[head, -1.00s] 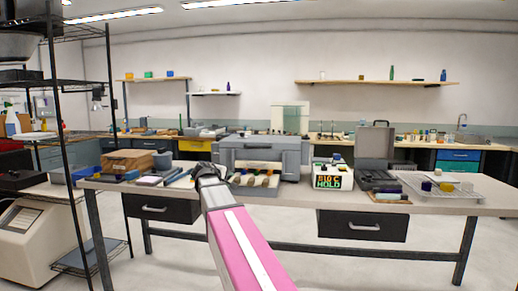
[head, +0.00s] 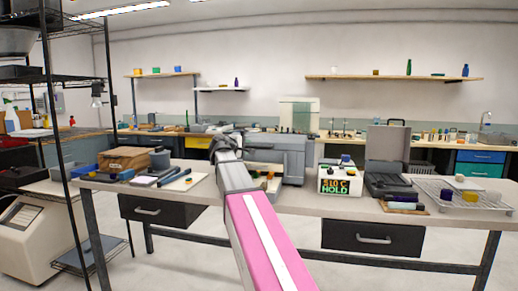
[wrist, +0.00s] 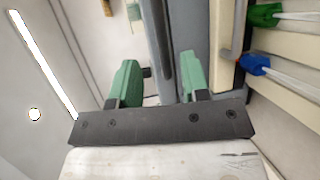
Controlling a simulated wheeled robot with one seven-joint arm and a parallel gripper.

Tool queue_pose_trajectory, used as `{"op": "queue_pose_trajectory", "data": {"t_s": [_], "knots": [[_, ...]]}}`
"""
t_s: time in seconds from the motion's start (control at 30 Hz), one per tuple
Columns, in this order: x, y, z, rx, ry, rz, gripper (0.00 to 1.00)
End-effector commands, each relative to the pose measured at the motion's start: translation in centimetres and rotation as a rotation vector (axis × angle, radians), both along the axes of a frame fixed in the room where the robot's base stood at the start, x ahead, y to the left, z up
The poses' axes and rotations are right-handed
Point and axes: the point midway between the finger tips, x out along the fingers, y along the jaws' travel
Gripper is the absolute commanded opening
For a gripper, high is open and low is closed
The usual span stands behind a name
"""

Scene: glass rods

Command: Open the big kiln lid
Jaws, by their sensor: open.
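The big kiln is a grey box (head: 291,158) on the workbench in the head view, with its lid down. My arm hides its left part. My gripper (head: 228,143) is at the kiln's left front in that view, and its fingers are hard to make out there. In the wrist view my gripper (wrist: 160,62) is open, with its two green fingers apart. A grey edge of the kiln (wrist: 165,35) runs between and past the fingers. I cannot tell whether they touch it. A grey handle-like bar (wrist: 232,55) shows to the right of the fingers.
Rods with a green end (wrist: 264,14) and a blue end (wrist: 255,64) lie close by on a cream surface. A controller reading HOLD (head: 340,180) and an open grey case (head: 385,150) stand right of the kiln. A wire shelf (head: 75,120) stands left.

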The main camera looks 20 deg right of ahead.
Motion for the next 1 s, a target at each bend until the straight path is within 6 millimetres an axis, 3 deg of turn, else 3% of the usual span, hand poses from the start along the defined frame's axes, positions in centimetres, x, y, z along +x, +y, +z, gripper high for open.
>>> {"op": "queue_pose_trajectory", "data": {"t_s": [0.4,0.63,0.93,0.97,1.0], "knots": [[4.0,-5.9,-1.3,0.002,0.001,-0.002,0.42],[4.8,-7.3,-1.7,0.001,0.000,0.000,0.42],[4.8,-7.4,-1.7,0.001,0.000,0.000,0.42],[4.8,-7.4,-1.7,0.001,0.000,0.000,0.36],[4.8,-7.4,-1.7,0.001,0.000,0.000,0.23]]}}
